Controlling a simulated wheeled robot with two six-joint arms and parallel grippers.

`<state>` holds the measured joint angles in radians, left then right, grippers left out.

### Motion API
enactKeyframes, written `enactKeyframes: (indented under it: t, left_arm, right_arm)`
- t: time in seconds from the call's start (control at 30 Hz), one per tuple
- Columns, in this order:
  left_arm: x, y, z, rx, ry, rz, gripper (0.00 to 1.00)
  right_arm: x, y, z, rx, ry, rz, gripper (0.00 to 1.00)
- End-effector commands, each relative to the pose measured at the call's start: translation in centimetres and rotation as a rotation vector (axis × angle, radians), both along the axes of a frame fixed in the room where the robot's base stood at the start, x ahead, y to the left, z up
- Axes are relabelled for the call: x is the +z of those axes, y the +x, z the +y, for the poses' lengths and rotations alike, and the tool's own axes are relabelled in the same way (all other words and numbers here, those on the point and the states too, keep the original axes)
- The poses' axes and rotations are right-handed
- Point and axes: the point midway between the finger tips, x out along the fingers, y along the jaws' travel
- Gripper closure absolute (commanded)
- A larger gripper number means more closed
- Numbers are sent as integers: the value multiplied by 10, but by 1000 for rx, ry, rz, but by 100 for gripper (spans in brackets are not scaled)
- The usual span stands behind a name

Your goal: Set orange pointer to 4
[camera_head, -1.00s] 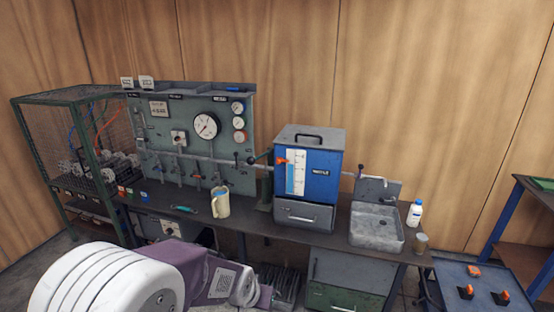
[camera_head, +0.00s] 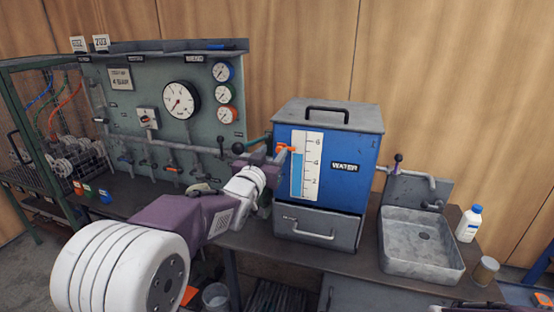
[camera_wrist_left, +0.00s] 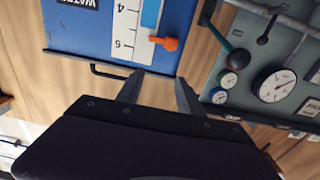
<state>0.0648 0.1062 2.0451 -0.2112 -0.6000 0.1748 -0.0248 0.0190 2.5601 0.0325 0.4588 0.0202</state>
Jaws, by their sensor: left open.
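The orange pointer (camera_head: 285,149) sits at the left edge of the white scale (camera_head: 298,184) on the blue water tank (camera_head: 353,150). It stands between the 4 and 6 marks. The scale's blue column reaches a little below the pointer. In the left wrist view, which is upside down, the pointer (camera_wrist_left: 166,43) lies just beyond the fingertips, in line with the gap. My left gripper (camera_wrist_left: 160,78) is open and empty. In the head view its fingers (camera_head: 279,159) are close to the pointer and partly overlap it; contact cannot be told. My right gripper is not in view.
A gauge panel (camera_head: 150,105) with pipes and a black-knobbed lever (camera_head: 238,148) stands left of the tank. A drawer front (camera_head: 316,230) is below the tank. A grey sink (camera_head: 422,260) and a white bottle (camera_head: 468,224) stand to the right.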

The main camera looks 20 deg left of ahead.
Motion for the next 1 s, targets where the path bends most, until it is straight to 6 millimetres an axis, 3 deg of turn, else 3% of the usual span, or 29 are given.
enactKeyframes:
  t: [0.03, 0.2, 0.47, 0.8, 1.0]
  left_arm:
    - [-19, 1, 3, 5, 0, -1, 56]
    - [-40, 2, 9, 16, -1, 6, 56]
    - [-42, 6, 10, 20, -1, 9, 56]
    - [-42, 72, 8, 19, -2, 10, 56]
    - [-42, 91, 7, 20, -1, 9, 56]
  right_arm:
    - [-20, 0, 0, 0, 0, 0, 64]
    - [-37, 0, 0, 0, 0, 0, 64]
    - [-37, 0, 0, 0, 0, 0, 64]
    - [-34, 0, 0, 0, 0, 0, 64]
    - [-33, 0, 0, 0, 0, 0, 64]
